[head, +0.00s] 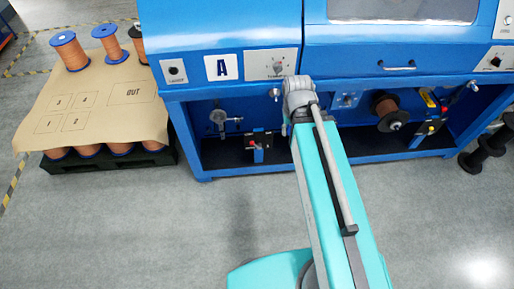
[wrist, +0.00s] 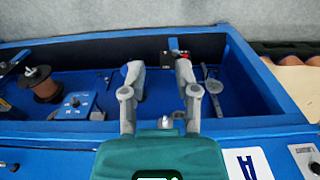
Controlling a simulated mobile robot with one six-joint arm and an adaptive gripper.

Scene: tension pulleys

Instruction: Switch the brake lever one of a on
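In the head view a small lever unit (head: 258,146), with a blue body, a black plate and a red part, stands low in the left bay of the blue machine marked A. In the wrist view a matching lever unit (wrist: 174,48) with a blue handle sits at the back wall of the bay, beyond my fingertips. My gripper (wrist: 159,69) is open and empty, its two fingers apart over the bay. The lever is apart from the fingers, slightly right of their middle. In the head view my arm hides the gripper.
A grey round gauge-like part (wrist: 212,84) is right of the lever. A knob box (wrist: 75,105) and copper spool (wrist: 40,84) are to the left. A second lever group (head: 432,112) is at the machine's right. The bay's blue front rim (wrist: 265,135) is close to my gripper.

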